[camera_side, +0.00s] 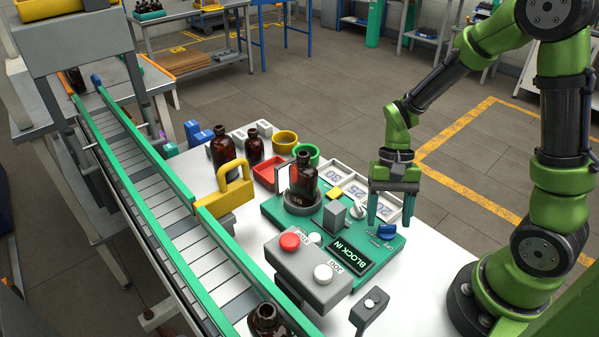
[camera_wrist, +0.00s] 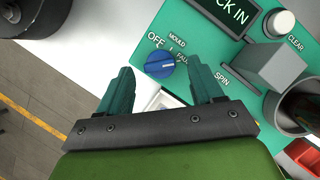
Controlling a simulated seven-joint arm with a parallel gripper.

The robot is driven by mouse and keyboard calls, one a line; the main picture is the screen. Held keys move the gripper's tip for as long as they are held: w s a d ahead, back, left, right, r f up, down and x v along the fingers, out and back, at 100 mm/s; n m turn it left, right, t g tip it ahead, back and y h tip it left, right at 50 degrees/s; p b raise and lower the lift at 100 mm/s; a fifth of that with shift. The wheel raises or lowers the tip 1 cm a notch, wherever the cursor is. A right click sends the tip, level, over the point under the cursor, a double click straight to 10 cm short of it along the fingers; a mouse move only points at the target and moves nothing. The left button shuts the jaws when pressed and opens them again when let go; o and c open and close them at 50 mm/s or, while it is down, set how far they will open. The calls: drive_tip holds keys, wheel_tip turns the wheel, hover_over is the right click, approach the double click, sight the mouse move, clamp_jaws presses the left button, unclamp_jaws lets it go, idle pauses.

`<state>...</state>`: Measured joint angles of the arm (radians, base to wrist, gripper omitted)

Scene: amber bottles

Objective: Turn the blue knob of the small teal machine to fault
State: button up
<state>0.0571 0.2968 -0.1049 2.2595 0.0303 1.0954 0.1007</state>
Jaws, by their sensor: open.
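The small teal machine (camera_side: 341,240) stands on the white table, with a bottle on its round seat and a display reading "BLOCK IN". Its blue knob (camera_side: 387,231) is at the right corner of the panel. In the wrist view the fingertips (camera_wrist: 165,72) lie on either side of the knob's near edge; contact cannot be told.
A grey box with a red button (camera_side: 290,242) and a white button stands at the machine's front. A numbered tray (camera_side: 343,180) lies behind. The conveyor (camera_side: 165,205) runs along the left.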

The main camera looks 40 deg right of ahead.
drive_tip(key=v, duration=1.6)
wheel_tip(320, 180, up, 5)
drive_tip(key=n+t+h, duration=0.1)
drive_tip(key=n+t, duration=0.4)
drive_tip(key=t, duration=0.5)
hover_over(385, 240)
